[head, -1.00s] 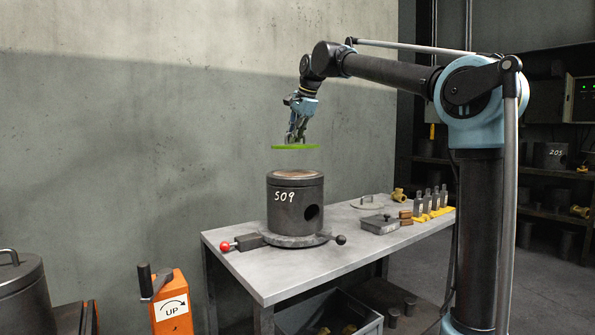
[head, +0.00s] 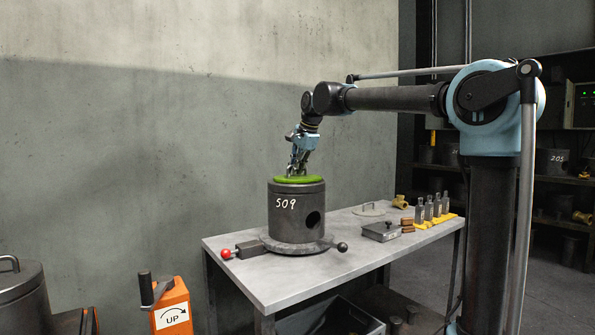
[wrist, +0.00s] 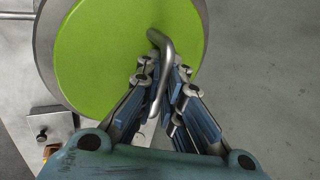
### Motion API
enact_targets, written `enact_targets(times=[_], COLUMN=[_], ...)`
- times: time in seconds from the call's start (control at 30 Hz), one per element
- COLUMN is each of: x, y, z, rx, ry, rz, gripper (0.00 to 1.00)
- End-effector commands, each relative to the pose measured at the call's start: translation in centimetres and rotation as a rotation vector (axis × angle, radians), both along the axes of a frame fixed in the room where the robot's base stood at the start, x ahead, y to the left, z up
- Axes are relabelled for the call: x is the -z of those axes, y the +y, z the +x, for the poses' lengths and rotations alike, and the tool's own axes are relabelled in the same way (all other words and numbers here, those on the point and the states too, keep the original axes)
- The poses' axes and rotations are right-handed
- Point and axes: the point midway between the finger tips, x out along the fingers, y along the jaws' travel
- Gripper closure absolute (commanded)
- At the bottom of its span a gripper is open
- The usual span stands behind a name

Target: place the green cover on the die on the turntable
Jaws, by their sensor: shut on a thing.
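The green cover (head: 299,180) is a flat disc that lies level over the top of the die in the head view. It looks in contact with the die or just above it; a small gap cannot be ruled out. The die (head: 296,212) is a dark cylinder marked 509 with a round side hole, upright on the turntable (head: 297,246). My gripper (head: 296,172) is above the cover. In the wrist view my gripper (wrist: 162,95) is shut on the cover's bent metal handle (wrist: 164,65), and the green face (wrist: 100,50) fills the upper left.
The turntable has a red-knobbed handle (head: 226,254) and a black-knobbed one (head: 342,247). On the bench (head: 265,283), a grey box (head: 381,232), a flat lid (head: 369,210) and several upright pegs (head: 428,210) stand to the right. An orange UP box (head: 172,310) is in front left.

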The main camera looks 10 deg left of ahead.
Motion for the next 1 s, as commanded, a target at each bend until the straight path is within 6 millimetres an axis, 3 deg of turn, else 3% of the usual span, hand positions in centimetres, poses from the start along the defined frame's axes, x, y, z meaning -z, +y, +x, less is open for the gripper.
enact_targets(times=[0.17, 0.2, 0.27, 0.73, 1.0], x=[0.1, 0.1, 0.1, -0.3, -4.1], y=[0.0, 0.1, 0.1, -0.1, -1.5], z=[0.0, 0.0, 0.0, -0.1, -1.4], rx=[0.0, 0.0, 0.0, -0.001, 0.0], ry=[0.0, 0.0, 0.0, 0.0, 0.0], rz=[0.0, 0.0, 0.0, 0.0, 0.0], gripper=[1.0, 0.86, 0.72, 0.72, 0.72])
